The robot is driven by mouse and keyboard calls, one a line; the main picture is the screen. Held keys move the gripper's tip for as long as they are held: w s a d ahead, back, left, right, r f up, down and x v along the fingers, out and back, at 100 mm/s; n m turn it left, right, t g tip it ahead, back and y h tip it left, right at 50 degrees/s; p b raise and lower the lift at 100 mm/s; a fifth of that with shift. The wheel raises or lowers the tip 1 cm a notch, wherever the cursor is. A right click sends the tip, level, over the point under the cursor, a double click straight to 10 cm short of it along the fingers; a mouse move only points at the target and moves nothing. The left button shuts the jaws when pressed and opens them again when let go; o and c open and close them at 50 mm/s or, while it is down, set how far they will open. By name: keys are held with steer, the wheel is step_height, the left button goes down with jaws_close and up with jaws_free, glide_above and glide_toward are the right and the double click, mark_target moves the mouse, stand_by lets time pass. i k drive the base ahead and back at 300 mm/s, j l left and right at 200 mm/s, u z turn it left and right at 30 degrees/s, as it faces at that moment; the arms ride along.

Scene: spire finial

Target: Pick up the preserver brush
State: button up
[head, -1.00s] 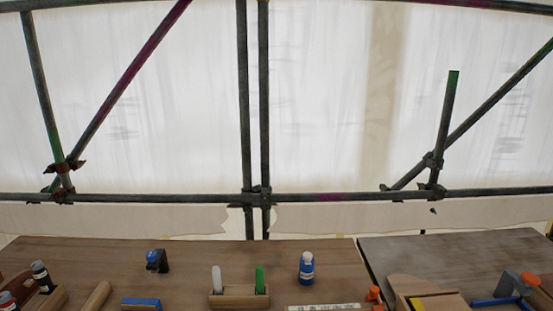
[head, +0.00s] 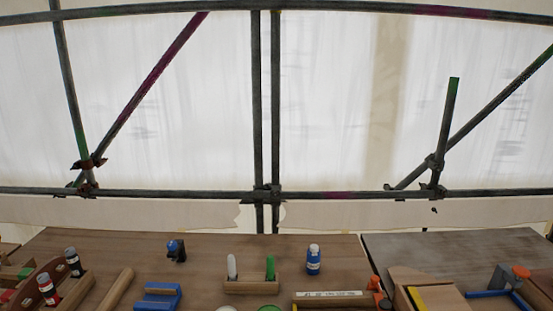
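Two upright handles, one white (head: 231,267) and one green (head: 270,268), stand in a small wooden holder (head: 250,288) on the brown wooden bench (head: 205,262) in the head view. Their lower ends are hidden in the holder, and I cannot tell from this view which one, if either, is the preserver brush. My gripper is not in view.
Right of the holder stands a white-and-blue bottle (head: 314,262). Left are a blue-and-black item (head: 176,251), a blue bracket (head: 160,289), a wooden roller (head: 116,289) and a rack with bottles (head: 72,262). A grey bench (head: 450,248) adjoins at right. Scaffold poles (head: 265,120) rise behind.

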mark_target(271, 260)
steer(key=k+l, duration=0.2)
steer(key=k, duration=0.3)
steer(key=k+l+z, duration=0.1)
steer(key=k, duration=0.2)
